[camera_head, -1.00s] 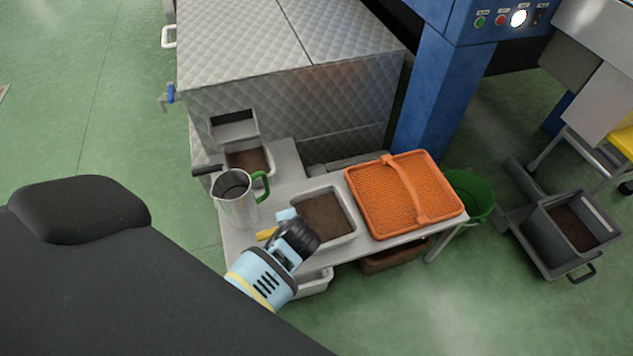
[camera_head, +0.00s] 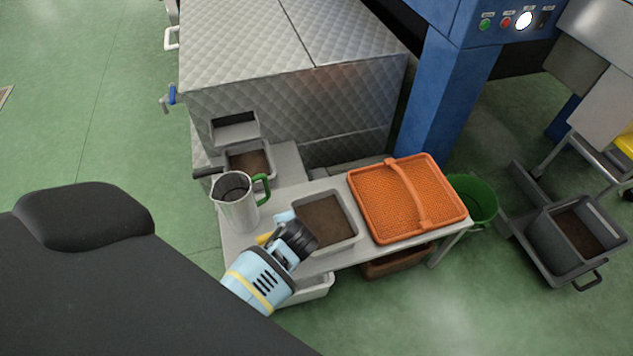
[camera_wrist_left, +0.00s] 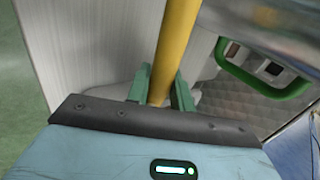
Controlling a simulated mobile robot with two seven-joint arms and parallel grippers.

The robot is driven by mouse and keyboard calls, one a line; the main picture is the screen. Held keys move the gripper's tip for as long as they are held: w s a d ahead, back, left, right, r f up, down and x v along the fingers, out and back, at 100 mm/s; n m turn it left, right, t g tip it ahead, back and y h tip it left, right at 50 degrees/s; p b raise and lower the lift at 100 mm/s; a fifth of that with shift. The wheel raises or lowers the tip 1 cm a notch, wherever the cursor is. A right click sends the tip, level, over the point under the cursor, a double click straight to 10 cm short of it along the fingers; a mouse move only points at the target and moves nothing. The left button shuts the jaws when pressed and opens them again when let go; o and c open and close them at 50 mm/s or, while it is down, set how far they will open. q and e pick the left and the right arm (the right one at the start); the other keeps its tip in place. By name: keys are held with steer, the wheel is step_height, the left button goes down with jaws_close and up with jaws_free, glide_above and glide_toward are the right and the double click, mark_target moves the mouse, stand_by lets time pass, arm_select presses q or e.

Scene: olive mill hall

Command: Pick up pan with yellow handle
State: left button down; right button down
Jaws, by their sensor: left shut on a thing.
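The pan with the yellow handle appears to be the shallow grey rectangular pan (camera_head: 357,231) with a brown inside, on the low bench. A short piece of its yellow handle (camera_head: 264,238) shows left of my left gripper. In the wrist view the yellow handle (camera_wrist_left: 178,45) runs between the green fingers of my left gripper (camera_wrist_left: 160,90), which is shut on it. The pan looks level, at about bench height; whether it touches the bench cannot be told. My left wrist hides where handle and pan join. My right gripper is not in view.
A metal jug with a green handle (camera_head: 238,212) stands close left of the pan. An orange basket (camera_head: 440,222) is close on the right. A smaller pan with a black handle (camera_head: 250,160) sits behind. A green bucket (camera_head: 477,200) stands right of the bench (camera_head: 235,243).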

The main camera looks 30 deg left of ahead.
arm_select(q)
steer(key=shift+r+p, duration=2.05)
steer(key=shift+r, duration=3.05)
steer(key=shift+w, duration=0.1)
